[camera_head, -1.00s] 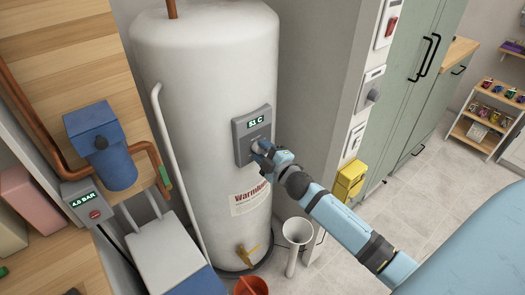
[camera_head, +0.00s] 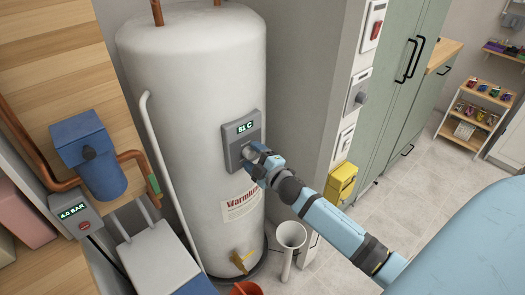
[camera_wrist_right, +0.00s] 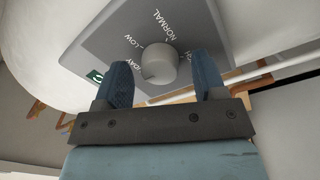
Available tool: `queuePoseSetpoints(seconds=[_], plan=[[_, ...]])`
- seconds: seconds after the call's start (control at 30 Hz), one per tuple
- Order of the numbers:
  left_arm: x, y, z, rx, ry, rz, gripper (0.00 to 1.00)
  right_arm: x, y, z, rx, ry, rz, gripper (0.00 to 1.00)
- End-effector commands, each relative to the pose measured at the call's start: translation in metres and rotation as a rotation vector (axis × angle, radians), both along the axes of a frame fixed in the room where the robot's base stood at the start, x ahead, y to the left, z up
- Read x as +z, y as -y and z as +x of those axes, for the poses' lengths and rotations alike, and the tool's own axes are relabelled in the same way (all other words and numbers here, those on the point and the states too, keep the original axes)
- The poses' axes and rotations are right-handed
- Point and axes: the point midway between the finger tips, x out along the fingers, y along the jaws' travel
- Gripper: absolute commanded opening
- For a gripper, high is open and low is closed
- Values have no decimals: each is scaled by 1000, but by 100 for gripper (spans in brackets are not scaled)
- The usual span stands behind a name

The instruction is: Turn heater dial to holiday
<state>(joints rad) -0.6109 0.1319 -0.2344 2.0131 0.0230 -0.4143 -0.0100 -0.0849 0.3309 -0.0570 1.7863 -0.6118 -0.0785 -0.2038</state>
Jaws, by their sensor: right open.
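The heater is a tall white tank (camera_head: 190,110) with a grey control panel (camera_head: 228,148) reading "51 C". In the right wrist view, the round grey dial (camera_wrist_right: 159,62) sits on the panel (camera_wrist_right: 195,25) amid the labels "NORMAL", "LOW" and a partly hidden one ending in "IDAY". Another label at the right is mostly covered by a finger. My right gripper (camera_head: 247,154) is at the panel. Its open blue fingers (camera_wrist_right: 161,62) stand on either side of the dial, with visible gaps. I cannot tell clearly where the dial points. My left gripper is not in view.
A blue box (camera_head: 90,155) and copper pipes are at the left. A white pipe (camera_head: 160,170) runs down beside the tank. A wall with switches (camera_head: 360,90) and a yellow box (camera_head: 341,183) stands right of the tank. Open floor lies further right.

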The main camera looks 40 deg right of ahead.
Motion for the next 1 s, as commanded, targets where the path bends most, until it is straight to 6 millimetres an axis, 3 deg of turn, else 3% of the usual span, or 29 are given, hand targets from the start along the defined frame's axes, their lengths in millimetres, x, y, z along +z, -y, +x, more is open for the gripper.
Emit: queuePoseSetpoints(seconds=[0.6, 0.8, 1.0], plan=[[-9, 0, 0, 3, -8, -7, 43, -8, 7, -118, -1, -3, 1, 64], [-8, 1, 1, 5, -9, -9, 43, -8, 8, -133, 0, -1, 0, 64], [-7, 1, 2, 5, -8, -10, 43, -7, 8, -134, 0, 0, -1, 64]])
